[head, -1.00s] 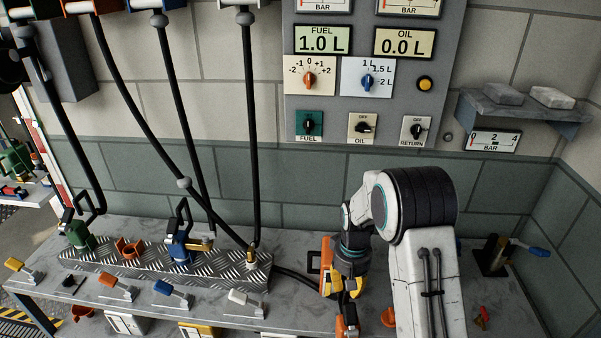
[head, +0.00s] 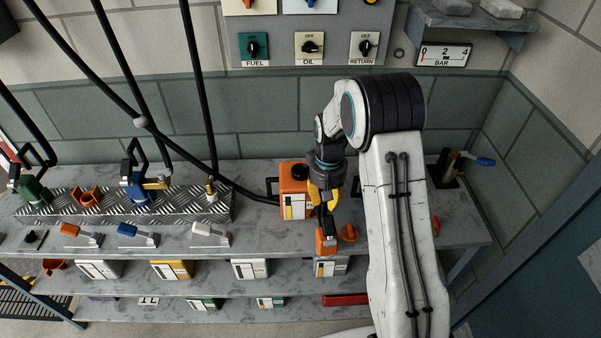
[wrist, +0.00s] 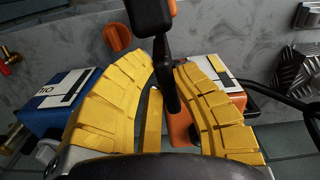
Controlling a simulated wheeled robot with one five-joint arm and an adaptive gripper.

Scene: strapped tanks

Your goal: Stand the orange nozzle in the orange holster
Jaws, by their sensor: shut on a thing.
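The orange nozzle (head: 326,240) hangs from my gripper (head: 326,203) above the front of the bench, to the right of the rack. Its black part shows between the yellow fingers in the wrist view, where my gripper (wrist: 165,95) is shut on it. The orange holster (head: 88,197) is an empty orange cup on the tread-plate rack (head: 190,212), between the green nozzle (head: 33,190) and the blue nozzle (head: 140,187). My gripper is well to the right of the holster.
An orange can (head: 293,182) stands just left of my gripper, with a black hose (head: 245,190) running to its left. Hoses hang over the rack. Levers (head: 137,233) line the bench front. A blue can (wrist: 60,95) shows at the wrist view's left.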

